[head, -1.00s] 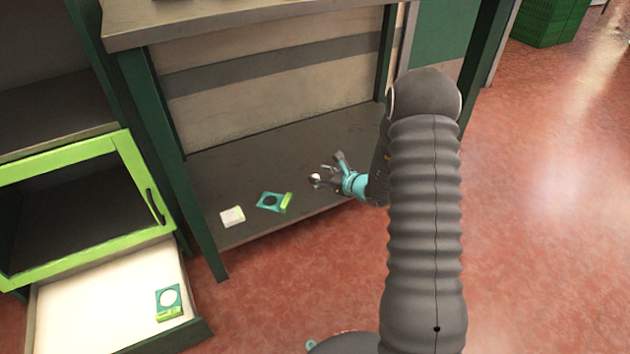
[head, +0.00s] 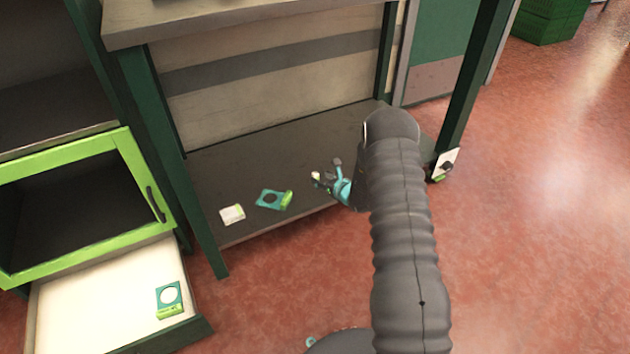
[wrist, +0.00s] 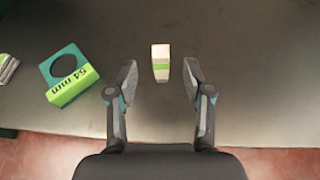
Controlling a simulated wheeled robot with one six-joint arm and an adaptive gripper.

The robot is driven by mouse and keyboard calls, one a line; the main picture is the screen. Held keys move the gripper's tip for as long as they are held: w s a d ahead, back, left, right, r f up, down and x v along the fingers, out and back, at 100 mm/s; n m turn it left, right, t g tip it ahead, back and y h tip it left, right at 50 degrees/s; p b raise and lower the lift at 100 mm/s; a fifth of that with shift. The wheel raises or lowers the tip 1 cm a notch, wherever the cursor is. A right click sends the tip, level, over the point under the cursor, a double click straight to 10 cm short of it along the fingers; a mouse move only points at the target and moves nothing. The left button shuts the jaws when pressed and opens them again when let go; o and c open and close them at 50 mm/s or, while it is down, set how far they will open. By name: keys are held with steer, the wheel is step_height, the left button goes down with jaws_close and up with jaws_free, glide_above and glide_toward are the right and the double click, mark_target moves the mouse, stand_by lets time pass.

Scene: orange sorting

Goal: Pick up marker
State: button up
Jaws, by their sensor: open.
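The marker is probably the short white piece with a green band (wrist: 161,64) that lies on the dark shelf (wrist: 250,110) in the wrist view. My gripper (wrist: 160,77) is open, with one finger on each side of this piece. I cannot tell how high the fingers are above the shelf, and no contact shows. In the head view my gripper (head: 325,172) is over the lower shelf (head: 330,135), and a small pale spot shows by its fingertips.
A teal and green ring gauge marked 54 mm (wrist: 70,75) lies left of my gripper. A white block (head: 232,214) lies farther left. An open drawer (head: 80,300) holds another gauge (head: 169,298). A shelf leg (head: 470,85) stands at right, with a white card (head: 447,160).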

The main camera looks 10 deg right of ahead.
mark_target(317, 175)
steer(key=shift+x, duration=2.7)
steer(key=shift+r, duration=0.1)
jaws_close()
